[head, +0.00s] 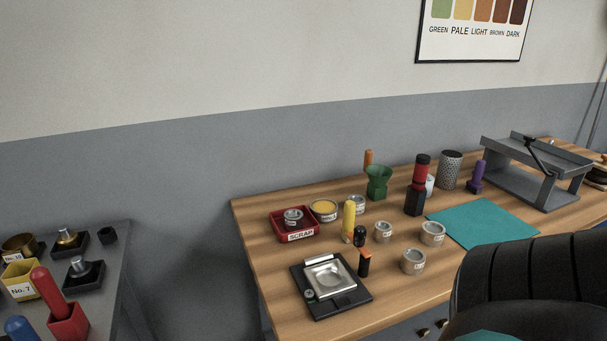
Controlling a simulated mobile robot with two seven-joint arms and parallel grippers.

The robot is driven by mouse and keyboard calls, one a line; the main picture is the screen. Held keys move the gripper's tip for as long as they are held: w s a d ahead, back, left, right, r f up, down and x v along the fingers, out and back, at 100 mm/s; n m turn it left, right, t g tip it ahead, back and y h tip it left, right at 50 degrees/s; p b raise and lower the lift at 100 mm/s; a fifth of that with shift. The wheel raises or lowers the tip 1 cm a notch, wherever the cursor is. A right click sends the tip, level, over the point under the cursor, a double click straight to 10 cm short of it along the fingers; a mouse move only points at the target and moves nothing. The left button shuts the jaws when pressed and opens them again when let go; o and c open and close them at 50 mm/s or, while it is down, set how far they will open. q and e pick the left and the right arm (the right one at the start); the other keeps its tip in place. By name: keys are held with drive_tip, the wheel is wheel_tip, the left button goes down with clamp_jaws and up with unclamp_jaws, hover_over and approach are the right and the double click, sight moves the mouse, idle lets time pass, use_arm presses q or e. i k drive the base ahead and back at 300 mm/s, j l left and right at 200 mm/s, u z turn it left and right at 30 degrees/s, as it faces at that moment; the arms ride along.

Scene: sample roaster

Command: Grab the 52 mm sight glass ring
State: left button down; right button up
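Several short grey ring-like cylinders with small labels stand on the wooden table, and the labels are too small to read. One grey ring (382,232) is near the middle, another (432,234) is to its right, and a third (412,262) is nearer the front. One more grey ring (293,219) sits in the red tray marked SCRAP (301,237). Another (358,204) stands partly hidden behind the yellow cylinder (348,219). I cannot tell which is the 52 mm sight glass ring. Neither of my grippers is in view.
A scale-like device (350,304) lies at the table's front left. A black ribbed shape covers the bottom right. A grey side table (110,235) stands left, across a gap.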

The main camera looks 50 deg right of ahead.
sight(412, 261)
drive_tip(key=z, duration=2.3)
